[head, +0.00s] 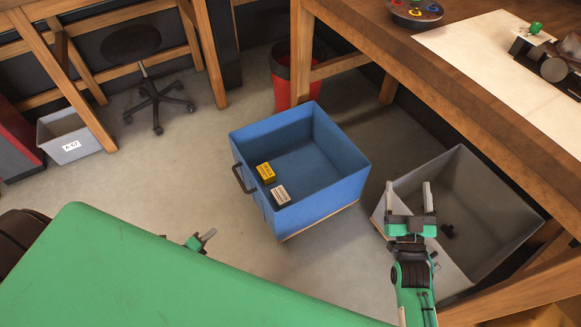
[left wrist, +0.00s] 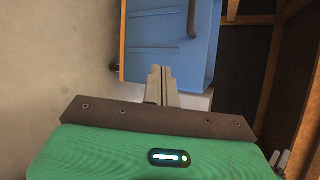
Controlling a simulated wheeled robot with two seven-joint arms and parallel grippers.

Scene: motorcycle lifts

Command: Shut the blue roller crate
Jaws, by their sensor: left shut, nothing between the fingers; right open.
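The blue roller crate (head: 325,207) stands on the floor in the middle of the head view, open at the top and pulled out in front of the workbench. A yellow box (head: 266,173) and a white-and-black box (head: 280,196) lie in it. Its dark handle (head: 243,179) is on the left side; the crate (left wrist: 150,45) and handle (left wrist: 194,18) also show in the left wrist view. My left gripper (head: 208,236) is shut and empty, apart from the crate, left of it in the head view, partly hidden by the green panel. My right gripper (head: 411,190) is open and empty, in front of the grey bin.
The grey bin (head: 492,200) stands right of the crate with a small dark item in it. The wooden workbench (head: 420,62) overhangs the back right; its leg (head: 301,50) and a red bin (head: 281,88) are behind the crate. Floor left of the crate is clear up to a stool (head: 155,97).

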